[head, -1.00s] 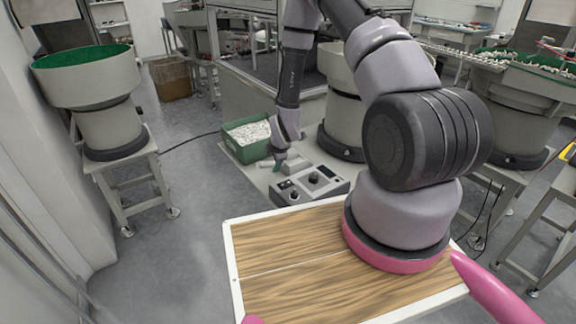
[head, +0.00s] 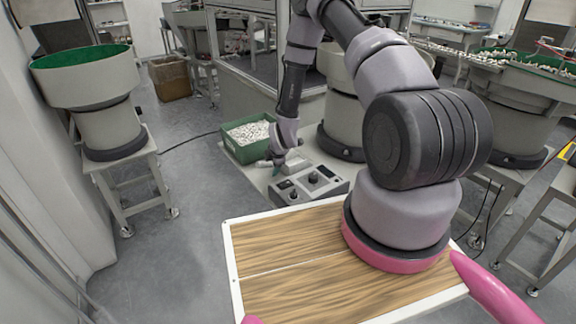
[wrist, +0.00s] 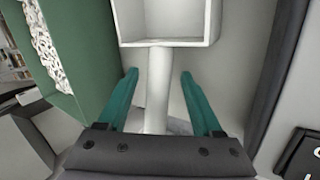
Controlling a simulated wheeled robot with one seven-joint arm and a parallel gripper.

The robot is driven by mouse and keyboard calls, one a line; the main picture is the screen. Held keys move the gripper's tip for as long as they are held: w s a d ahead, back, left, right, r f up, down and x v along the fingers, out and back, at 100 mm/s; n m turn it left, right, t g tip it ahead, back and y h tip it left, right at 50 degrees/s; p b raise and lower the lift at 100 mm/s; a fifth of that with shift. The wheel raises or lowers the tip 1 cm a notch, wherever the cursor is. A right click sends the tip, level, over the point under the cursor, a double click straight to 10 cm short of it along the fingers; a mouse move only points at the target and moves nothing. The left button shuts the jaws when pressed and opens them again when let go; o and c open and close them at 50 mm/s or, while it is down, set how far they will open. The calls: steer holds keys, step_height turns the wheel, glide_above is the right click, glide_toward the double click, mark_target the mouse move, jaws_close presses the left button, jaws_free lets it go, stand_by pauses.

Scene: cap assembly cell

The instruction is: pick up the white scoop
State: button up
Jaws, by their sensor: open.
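The white scoop (wrist: 159,82) lies on the light work surface, its square pan at the top of the wrist view and its handle running down between my fingers. My gripper (wrist: 158,78) is open, with one teal finger on each side of the handle and a visible gap on both sides. The handle's lower end is hidden behind the gripper body. In the head view my gripper (head: 275,168) is low beside the control box, and the scoop's pale pan (head: 296,165) shows just right of it.
A green bin (head: 245,150) full of small white parts stands just left of the scoop. A grey control box (head: 311,187) with dark knobs is close on the right. A feeder bowl on a drum (head: 343,125) stands behind.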

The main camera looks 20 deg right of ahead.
stand_by(0.3)
jaws_close()
step_height(320, 180, up, 10)
steer(key=shift+r, duration=0.2)
stand_by(0.6)
